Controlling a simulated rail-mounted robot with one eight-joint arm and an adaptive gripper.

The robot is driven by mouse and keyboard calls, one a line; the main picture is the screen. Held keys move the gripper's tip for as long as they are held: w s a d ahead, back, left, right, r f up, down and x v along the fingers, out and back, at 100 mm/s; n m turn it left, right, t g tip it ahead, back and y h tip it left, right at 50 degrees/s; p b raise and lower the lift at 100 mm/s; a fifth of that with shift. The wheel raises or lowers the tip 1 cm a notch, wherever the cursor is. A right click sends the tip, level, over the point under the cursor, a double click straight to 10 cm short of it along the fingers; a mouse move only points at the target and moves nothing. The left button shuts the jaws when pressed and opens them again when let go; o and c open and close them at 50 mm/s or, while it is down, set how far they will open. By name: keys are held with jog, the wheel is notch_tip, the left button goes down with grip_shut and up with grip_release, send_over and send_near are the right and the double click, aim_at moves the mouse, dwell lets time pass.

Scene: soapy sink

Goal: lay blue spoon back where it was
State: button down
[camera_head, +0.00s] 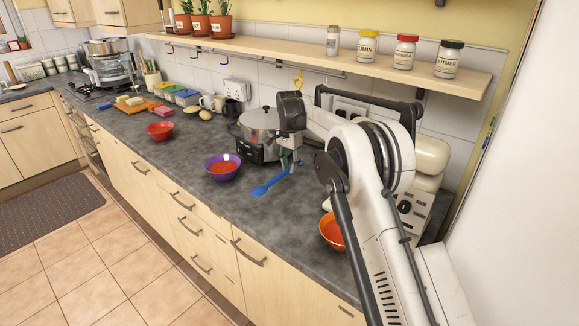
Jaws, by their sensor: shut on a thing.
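The blue spoon (270,183) is at the middle of the grey counter, right of the purple bowl (222,168). Its wide end points to the lower left and its handle slants up to the right to my gripper. My gripper (291,163) points down and is shut on the spoon near its handle end. I cannot tell whether the spoon touches the counter or hangs just above it. The arm comes in from the lower right, and the fingertips are small in this view.
A steel pot on a black cooker (258,133) stands just behind the gripper. An orange bowl (333,231) is partly hidden by my arm. A red bowl (160,131) stands farther left. A shelf with jars (330,60) runs above. The counter front, below the spoon, is clear.

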aim_at(292, 186)
jog(key=shift+w+d+f, duration=0.15)
jog(key=shift+w+d, duration=0.15)
jog(key=shift+d, duration=0.3)
jog(key=shift+f+b, duration=0.9)
jog(key=shift+f, duration=2.25)
jog(key=c, duration=1.6)
grip_release()
